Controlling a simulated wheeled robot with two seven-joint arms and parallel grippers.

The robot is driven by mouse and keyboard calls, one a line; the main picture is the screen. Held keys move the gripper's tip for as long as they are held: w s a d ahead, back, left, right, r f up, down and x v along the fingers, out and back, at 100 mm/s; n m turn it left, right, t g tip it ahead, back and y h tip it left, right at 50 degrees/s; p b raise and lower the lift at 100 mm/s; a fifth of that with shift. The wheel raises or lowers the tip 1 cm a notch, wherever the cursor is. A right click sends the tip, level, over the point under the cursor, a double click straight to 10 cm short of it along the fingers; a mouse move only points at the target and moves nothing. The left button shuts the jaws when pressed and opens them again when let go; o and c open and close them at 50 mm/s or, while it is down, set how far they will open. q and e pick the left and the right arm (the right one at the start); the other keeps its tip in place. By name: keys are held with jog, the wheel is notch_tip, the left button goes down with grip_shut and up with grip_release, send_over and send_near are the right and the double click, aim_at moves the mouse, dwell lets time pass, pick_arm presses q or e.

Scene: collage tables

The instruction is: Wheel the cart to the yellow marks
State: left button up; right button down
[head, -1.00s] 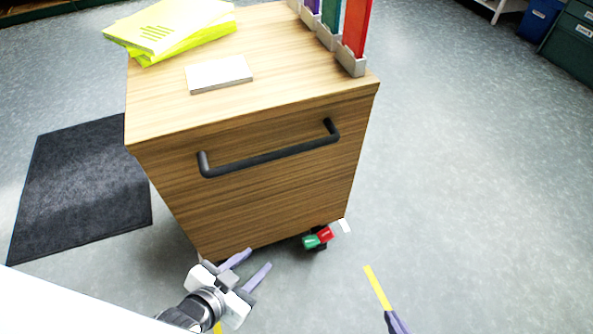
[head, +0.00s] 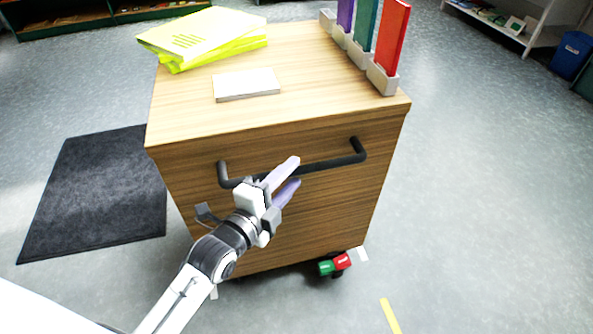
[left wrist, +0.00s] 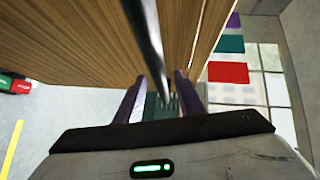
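The wood-grain cart (head: 300,225) stands in front of me with a dark bar handle (head: 330,164) on its near face. A caster with green and red pedals (head: 335,265) shows under its near right corner. A yellow mark (head: 391,316) lies on the floor at the bottom, nearer than the cart; a yellow strip (left wrist: 13,148) also shows in the left wrist view. My left gripper (head: 292,176) is at the handle's left half. In the left wrist view, the handle bar (left wrist: 150,45) runs between its open fingers (left wrist: 157,95). My right gripper is out of view.
Yellow booklets (head: 205,40), a white box (head: 246,84) and upright coloured folders in holders (head: 384,80) are on the cart top. A dark mat (head: 100,195) lies left.

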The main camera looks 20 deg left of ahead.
pick_arm(q)
jog(key=shift+x, duration=1.55)
jog(key=shift+c, duration=0.4)
grip_shut()
